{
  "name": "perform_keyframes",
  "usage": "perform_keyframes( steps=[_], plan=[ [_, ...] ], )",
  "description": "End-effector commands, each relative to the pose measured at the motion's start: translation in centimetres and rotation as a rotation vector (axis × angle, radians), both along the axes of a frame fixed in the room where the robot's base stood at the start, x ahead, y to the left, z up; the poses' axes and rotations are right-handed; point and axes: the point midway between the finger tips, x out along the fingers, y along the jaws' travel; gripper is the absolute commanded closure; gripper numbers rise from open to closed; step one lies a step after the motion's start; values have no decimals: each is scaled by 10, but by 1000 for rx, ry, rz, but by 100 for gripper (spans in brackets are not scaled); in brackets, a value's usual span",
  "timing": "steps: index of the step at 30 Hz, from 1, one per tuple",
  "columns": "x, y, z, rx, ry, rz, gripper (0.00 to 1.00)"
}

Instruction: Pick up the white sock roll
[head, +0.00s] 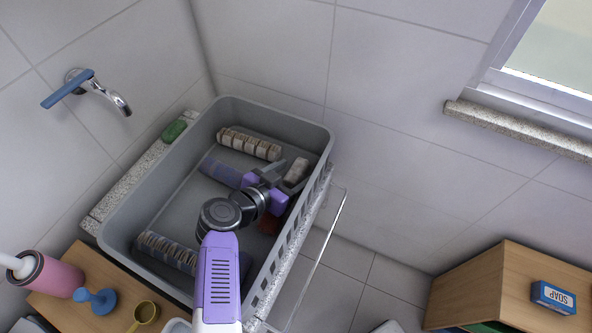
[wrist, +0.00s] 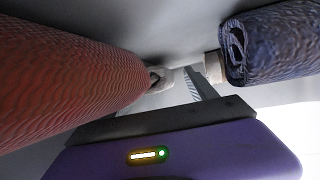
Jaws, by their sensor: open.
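The white sock roll (head: 298,170) lies in the grey basket near its right wall. In the head view it shows just beyond and between the fingers of my gripper (head: 290,176), which is open and low inside the basket. I cannot tell whether the fingers touch the roll. In the wrist view, small pale shapes show near the fingers, and I cannot tell whether they are the white roll.
The grey basket (head: 323,140) has high walls. A blue roll (head: 220,172) lies left of my gripper and a red roll (head: 269,222) below it; striped rolls (head: 249,144) lie at the back and front left. Red (wrist: 65,75) and blue (wrist: 275,45) rolls flank the wrist view.

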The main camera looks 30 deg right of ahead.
Motion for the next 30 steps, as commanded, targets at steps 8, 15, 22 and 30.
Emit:
perform_keyframes(
  steps=[8,15,22,30],
  plan=[
    [1,0,-1,1,0,1,40],
    [1,0,-1,1,0,1,84],
    [1,0,0,1,-1,0,85],
    [1,0,15,4,-2,-1,85]
  ],
)
